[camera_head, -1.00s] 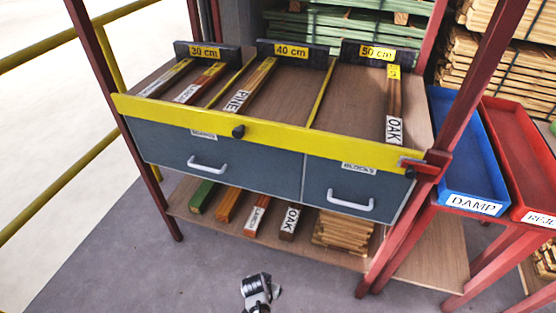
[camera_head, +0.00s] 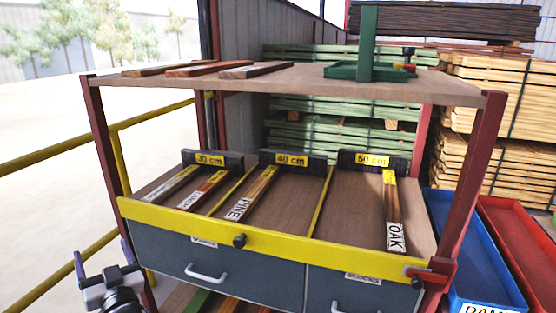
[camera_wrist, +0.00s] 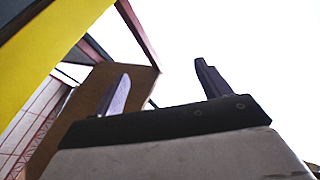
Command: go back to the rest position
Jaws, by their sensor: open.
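My gripper (camera_head: 103,257) is at the lower left of the head view, left of the rack's front left post. Its two fingers point up and stand apart, with nothing between them. In the wrist view my gripper (camera_wrist: 161,80) also shows spread, empty fingers against a pale background. A yellow surface and a brown panel show at the left of that view, beyond the fingers. No held object is in sight.
The rack's yellow front rail (camera_head: 270,236) and grey drawers (camera_head: 215,262) stand right of my gripper. A top shelf (camera_head: 290,83) holds boards and a green stand (camera_head: 368,60). Yellow railings (camera_head: 150,122) run at the left. Blue (camera_head: 470,250) and red (camera_head: 520,235) trays stand right.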

